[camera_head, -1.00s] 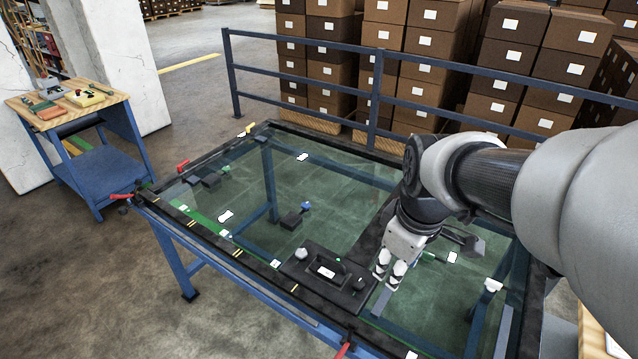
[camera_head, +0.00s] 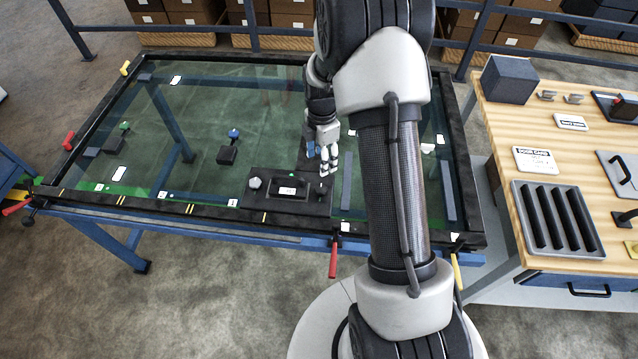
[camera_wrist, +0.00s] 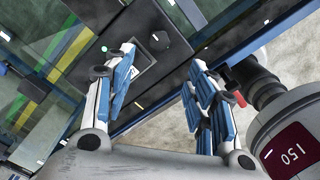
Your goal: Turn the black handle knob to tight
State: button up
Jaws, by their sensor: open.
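A small round black knob (camera_wrist: 161,40) sits on a dark panel in the wrist view. The same dark panel (camera_head: 262,204) lies at the front edge of the glass-topped frame in the head view, where the black knob (camera_head: 312,196) is small and dark at its right end. Its exact turn cannot be read. My gripper (camera_head: 326,168) is just above and behind that end, pointing down, open and empty. In the wrist view the two blue-padded fingers (camera_wrist: 165,88) are spread apart, with the knob beyond them, between their tips. I see no contact with it.
Red clamp handles (camera_head: 334,260) stick out at the frame's front edge. A wooden bench (camera_head: 480,130) with parts stands at right.

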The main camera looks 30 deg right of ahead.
aim_at(321, 188)
notch_tip(321, 188, down, 14)
jog(key=shift+a+r+b, duration=0.1)
jog(key=shift+r+b, duration=0.1)
jog(key=shift+b, duration=1.05)
jog(key=c, duration=1.1)
jog(key=shift+o, duration=0.2)
